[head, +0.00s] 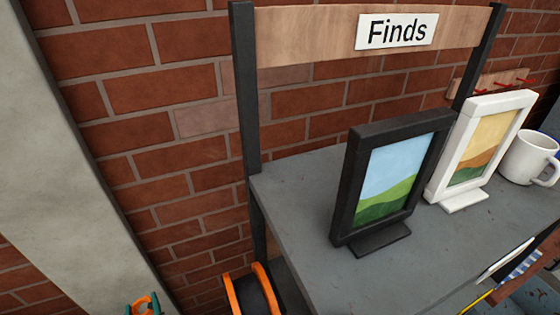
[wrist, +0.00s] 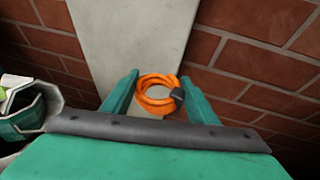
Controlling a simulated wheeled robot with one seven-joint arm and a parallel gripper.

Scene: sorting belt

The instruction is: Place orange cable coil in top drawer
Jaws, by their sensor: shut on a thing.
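My gripper (wrist: 160,97) is shut on the orange cable coil (wrist: 150,105) in the wrist view. The coil is a bundle of orange loops with a dark grey tie at its right side. It sits between my two teal fingers, with the brick wall and a pale pillar behind it. In the head view, the coil (head: 147,305) and the teal fingertips just show at the bottom edge, left of the shelf. No drawer can be made out in either view.
A grey shelf (head: 290,215) with a "Finds" sign (head: 397,32) holds a black picture frame (head: 350,190), a white picture frame (head: 437,190) and a white mug (head: 527,158). An orange-and-black round object (head: 252,295) is at the shelf's lower left. A pale pillar (head: 60,150) stands left.

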